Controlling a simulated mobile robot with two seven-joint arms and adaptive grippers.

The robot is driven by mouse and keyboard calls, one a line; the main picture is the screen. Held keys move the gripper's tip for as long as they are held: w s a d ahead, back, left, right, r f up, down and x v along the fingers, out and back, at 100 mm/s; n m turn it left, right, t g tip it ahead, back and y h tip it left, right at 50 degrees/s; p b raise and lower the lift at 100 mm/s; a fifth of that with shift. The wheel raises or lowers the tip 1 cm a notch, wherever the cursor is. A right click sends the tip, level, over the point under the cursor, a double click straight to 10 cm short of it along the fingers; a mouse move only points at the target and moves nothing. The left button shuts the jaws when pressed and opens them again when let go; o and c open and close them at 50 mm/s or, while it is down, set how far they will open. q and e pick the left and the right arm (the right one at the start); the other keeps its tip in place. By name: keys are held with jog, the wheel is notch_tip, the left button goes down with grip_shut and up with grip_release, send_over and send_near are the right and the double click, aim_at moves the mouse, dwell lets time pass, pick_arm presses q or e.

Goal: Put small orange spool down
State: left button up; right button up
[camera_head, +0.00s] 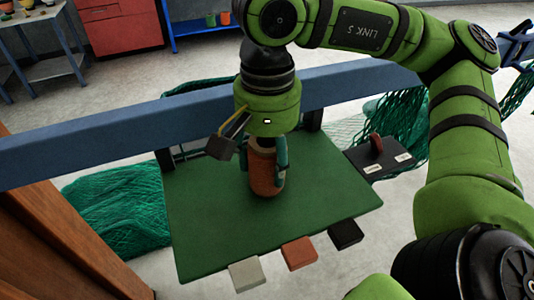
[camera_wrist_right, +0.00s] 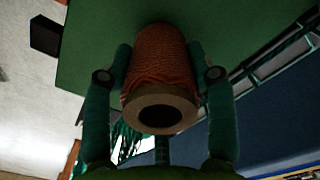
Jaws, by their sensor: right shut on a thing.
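The small orange spool (camera_head: 265,175) is upright at the middle of the green board (camera_head: 200,245) in the head view. My right gripper (camera_head: 267,165) comes down from above, with its fingers on both sides of the spool. In the right wrist view the spool (camera_wrist_right: 158,75) is wound with orange twine and shows a hollow core end. The fingers of the right gripper (camera_wrist_right: 160,85) are shut on it. The spool's lower end is at or very near the board; I cannot tell whether it touches. My left gripper is not in view.
Grey (camera_head: 247,275), orange (camera_head: 299,253) and black (camera_head: 345,234) blocks sit along the board's front edge. A dark plate with a brown handle (camera_head: 376,145) is at the right. A blue beam (camera_head: 130,125) runs behind the board. Green netting (camera_head: 120,208) lies at left. Bare board surrounds the spool.

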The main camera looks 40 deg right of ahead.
jog(key=shift+f, duration=0.15)
jog(key=o, duration=1.2)
jog(key=shift+o, duration=0.2)
